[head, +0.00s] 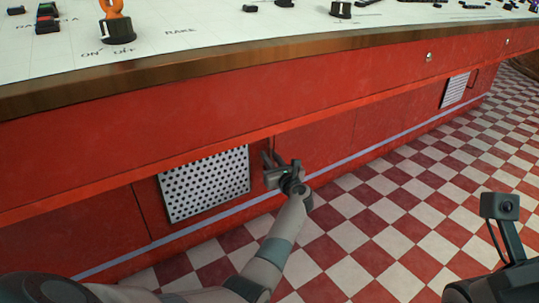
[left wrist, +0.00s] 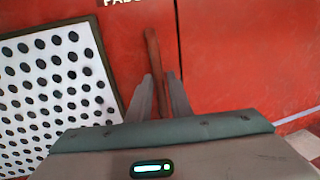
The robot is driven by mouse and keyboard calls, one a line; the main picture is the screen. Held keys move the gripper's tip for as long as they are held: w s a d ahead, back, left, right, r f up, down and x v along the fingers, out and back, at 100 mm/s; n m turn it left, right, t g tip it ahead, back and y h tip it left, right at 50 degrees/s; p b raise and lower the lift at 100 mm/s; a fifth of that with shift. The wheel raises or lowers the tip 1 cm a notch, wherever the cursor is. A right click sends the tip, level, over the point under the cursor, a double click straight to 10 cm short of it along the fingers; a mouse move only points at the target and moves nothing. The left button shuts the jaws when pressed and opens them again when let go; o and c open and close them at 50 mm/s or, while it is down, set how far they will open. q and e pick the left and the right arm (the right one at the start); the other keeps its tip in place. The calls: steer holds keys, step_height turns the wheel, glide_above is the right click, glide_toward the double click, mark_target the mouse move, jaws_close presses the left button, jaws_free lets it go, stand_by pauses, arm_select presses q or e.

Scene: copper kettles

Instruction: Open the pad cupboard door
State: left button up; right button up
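The pad cupboard door is a red panel in the red cabinet front, with a white perforated plate (head: 205,185) on it. A slim upright red handle (left wrist: 153,60) stands near the door's right edge, below a partly cut-off label (left wrist: 122,2). My left gripper (head: 268,160) is at the handle, right of the plate. In the left wrist view its two fingers (left wrist: 161,78) are apart on either side of the handle's lower part. A gap shows on the right; I cannot tell whether the left finger touches. The door looks flush. My right gripper's fingers are out of view.
A worktop (head: 200,50) with controls overhangs the cabinet, with a red ledge (head: 130,176) below its edge. The checkered floor (head: 400,200) before the cabinet is clear except for my arms.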

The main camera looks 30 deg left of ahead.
arm_select(q)
jaws_close()
